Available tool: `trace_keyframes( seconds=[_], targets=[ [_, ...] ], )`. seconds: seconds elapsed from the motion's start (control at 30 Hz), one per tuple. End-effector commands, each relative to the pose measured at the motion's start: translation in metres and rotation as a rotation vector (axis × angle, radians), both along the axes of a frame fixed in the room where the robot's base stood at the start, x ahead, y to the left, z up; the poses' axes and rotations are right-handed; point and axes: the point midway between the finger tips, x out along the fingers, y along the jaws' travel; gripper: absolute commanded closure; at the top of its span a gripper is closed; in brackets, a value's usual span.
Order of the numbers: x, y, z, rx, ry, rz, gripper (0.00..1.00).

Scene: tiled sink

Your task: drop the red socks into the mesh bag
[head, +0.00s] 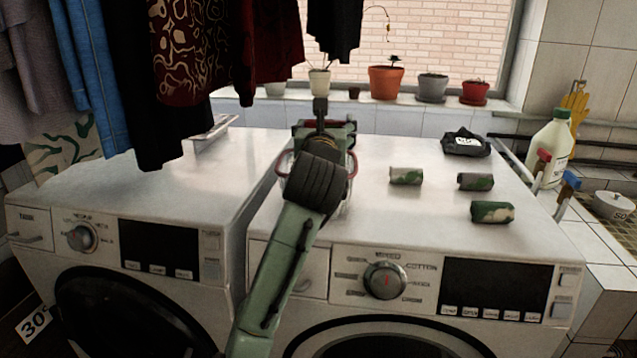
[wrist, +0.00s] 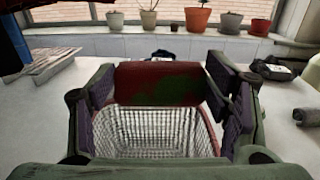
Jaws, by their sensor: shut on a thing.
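My gripper (head: 322,128) is shut on a rolled pair of red socks with green patches (wrist: 158,82), which spans between the two finger pads in the wrist view. The mesh bag, a white net with a red rim (wrist: 213,132), stands on the right washing machine, below and just in front of the held roll in the wrist view. In the head view my arm hides most of the bag; a bit of its red rim (head: 283,163) shows beside the wrist.
Several green camouflage rolls, such as one (head: 406,176), lie right of the bag. A black folded item with a white label (head: 466,145) lies behind them. Dark clothes (head: 190,60) hang at the left. A white bottle (head: 550,150) stands at the right; plant pots line the sill.

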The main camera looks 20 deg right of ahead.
Motion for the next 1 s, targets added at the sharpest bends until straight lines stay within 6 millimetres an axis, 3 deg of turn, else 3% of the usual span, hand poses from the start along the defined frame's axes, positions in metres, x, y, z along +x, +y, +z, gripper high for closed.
trace_keyframes(
  seconds=[0.5,0.9,0.93,1.0],
  targets=[
    [0.000,0.000,-0.052,-0.001,0.003,0.000,0.57],
    [0.000,0.000,-0.058,0.000,0.000,0.000,0.57],
    [0.000,0.000,-0.058,0.000,0.000,0.000,0.28],
    [0.000,0.000,-0.058,0.000,0.000,0.000,0.23]
  ],
)
